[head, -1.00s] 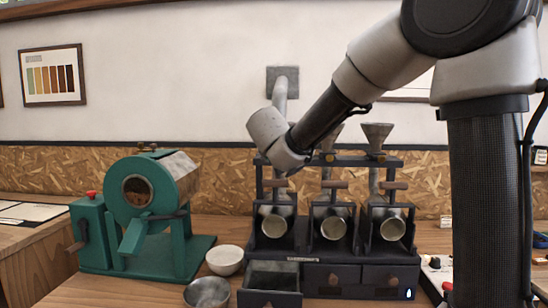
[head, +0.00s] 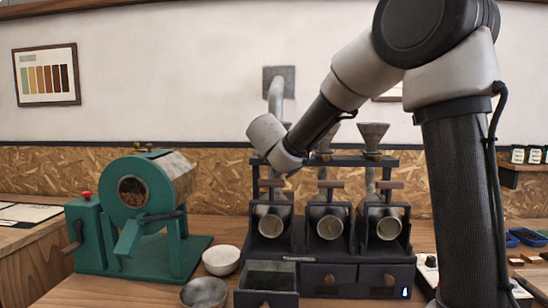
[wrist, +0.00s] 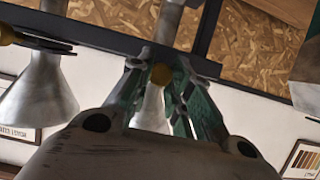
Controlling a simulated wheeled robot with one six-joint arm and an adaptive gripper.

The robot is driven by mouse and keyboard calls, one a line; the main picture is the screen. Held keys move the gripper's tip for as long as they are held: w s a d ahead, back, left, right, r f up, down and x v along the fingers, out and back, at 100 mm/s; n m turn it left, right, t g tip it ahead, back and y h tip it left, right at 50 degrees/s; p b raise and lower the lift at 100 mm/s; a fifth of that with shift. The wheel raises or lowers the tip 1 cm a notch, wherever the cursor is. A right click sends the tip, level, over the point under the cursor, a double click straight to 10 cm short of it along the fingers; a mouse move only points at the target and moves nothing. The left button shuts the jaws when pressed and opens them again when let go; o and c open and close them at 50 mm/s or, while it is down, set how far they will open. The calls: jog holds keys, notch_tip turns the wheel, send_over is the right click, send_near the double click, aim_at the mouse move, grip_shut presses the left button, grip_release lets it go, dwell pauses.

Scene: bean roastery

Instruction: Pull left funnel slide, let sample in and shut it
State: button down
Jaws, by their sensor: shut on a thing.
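A dark stand (head: 335,255) holds three funnel units side by side. The middle funnel (head: 325,137) and right funnel (head: 373,133) show in the head view, while my arm hides the left funnel there. In the wrist view, a grey metal funnel (wrist: 152,108) is behind my fingers. My gripper (wrist: 161,82) is shut on a round brass slide knob (wrist: 161,75) at that funnel. How far the slide is out cannot be told. A neighbouring funnel (wrist: 40,100) with its own brass knob (wrist: 6,34) is at the left of the wrist view.
The stand's left drawer (head: 268,278) is pulled out. A white bowl (head: 222,260) and a metal bowl (head: 204,293) stand left of it. A green roaster (head: 140,205) stands farther left. Blue trays (head: 525,238) lie at the far right.

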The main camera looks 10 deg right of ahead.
jog(key=s, duration=0.1)
jog(key=s+a, duration=0.1)
jog(key=s, duration=0.1)
jog(key=shift+s+r, duration=0.1)
jog(key=c, duration=1.3)
grip_release()
jog(key=v, duration=1.2)
jog(key=shift+c, duration=0.3)
